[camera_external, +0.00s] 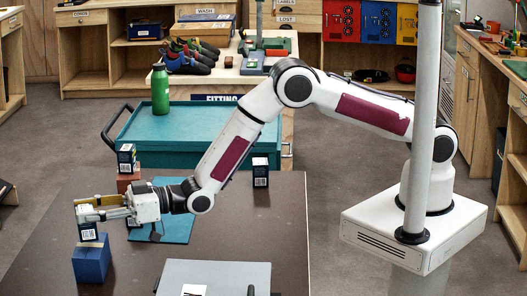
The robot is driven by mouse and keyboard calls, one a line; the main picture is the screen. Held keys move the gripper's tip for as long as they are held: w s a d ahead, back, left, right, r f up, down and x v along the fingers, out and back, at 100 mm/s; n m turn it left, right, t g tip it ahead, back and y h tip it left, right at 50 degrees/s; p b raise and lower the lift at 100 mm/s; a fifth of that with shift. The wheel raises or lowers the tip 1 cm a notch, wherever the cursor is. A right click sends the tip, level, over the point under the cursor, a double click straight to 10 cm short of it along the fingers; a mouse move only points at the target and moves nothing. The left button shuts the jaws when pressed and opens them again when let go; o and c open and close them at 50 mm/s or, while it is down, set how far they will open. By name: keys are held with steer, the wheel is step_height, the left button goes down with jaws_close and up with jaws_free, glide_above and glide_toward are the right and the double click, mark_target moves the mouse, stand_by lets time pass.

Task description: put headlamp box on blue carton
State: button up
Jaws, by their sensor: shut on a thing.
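The headlamp box (88,232), small and dark with a white label, is in my gripper (84,211) at the left of the external view. My gripper is shut on it, and its fingers cover the upper part. The blue carton (91,264) stands on the dark table directly below. The box's bottom is at or very near the carton's top; I cannot tell whether they touch. The label print is too small to read.
A similar dark box (126,157) sits on a reddish-brown block (128,181) behind my gripper. Another (260,172) stands near the table's back edge. A blue mat (176,225) and a grey board (225,275) lie on the table (265,225).

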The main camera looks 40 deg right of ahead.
steer(key=shift+f, duration=1)
steer(key=shift+f, duration=0.15)
steer(key=o, duration=1.3)
steer(key=shift+d, duration=0.2)
steer(key=shift+v, duration=5.8)
